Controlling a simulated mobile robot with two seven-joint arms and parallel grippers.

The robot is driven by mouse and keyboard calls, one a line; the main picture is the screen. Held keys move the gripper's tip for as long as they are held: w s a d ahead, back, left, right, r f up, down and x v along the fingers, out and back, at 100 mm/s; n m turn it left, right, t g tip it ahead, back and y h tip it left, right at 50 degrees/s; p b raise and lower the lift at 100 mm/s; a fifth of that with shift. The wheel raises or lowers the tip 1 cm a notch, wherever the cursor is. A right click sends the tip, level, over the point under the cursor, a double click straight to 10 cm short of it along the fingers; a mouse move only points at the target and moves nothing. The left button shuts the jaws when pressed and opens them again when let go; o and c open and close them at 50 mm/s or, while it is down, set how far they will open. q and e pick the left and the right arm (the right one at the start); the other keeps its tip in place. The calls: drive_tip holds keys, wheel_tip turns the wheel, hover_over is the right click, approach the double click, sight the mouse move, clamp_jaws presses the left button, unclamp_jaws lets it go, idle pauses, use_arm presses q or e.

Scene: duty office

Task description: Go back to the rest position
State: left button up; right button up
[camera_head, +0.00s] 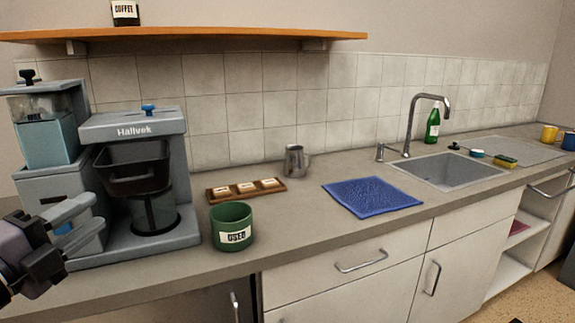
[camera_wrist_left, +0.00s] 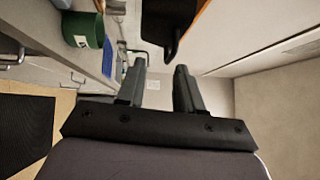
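My left gripper (camera_head: 80,222) comes in at the lower left of the head view, in front of the coffee machine (camera_head: 140,125). In the left wrist view its two fingers (camera_wrist_left: 160,82) stand apart with nothing between them. The coffee machine is grey, with a black filter basket and a dark glass jug (camera_head: 155,212) below it. The gripper is near the machine's left side; I cannot tell whether it touches. My right gripper is in neither view.
A green "USED" tub (camera_head: 232,228) stands near the counter's front edge. A wooden tray (camera_head: 247,190), a metal pitcher (camera_head: 295,162), a blue cloth (camera_head: 371,197) and a sink (camera_head: 450,172) lie to its right. A wooden shelf (camera_head: 215,34) hangs above.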

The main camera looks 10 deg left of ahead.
use_arm(q)
wheel_tip(320, 180, down, 23)
drive_tip(key=s+n+g+y+p, duration=0.1)
drive_tip(key=s+n+g+y, duration=0.2)
drive_tip(key=n, duration=0.8)
drive_tip(key=s+d+f+n+g, duration=0.2)
drive_tip(key=s+d+f+n, duration=0.1)
drive_tip(key=s+d+f, duration=0.2)
drive_tip(key=s+d+f+n+g+p, duration=0.1)
drive_tip(key=s+d+f+n+g, duration=0.2)
drive_tip(key=d+f, duration=0.6)
wheel_tip(320, 180, down, 4)
drive_tip(key=shift+s+d+f+n+h, duration=0.3)
drive_tip(key=shift+s+n+h, duration=0.1)
drive_tip(key=shift+s+n, duration=0.45)
drive_tip(key=shift+r, duration=0.1)
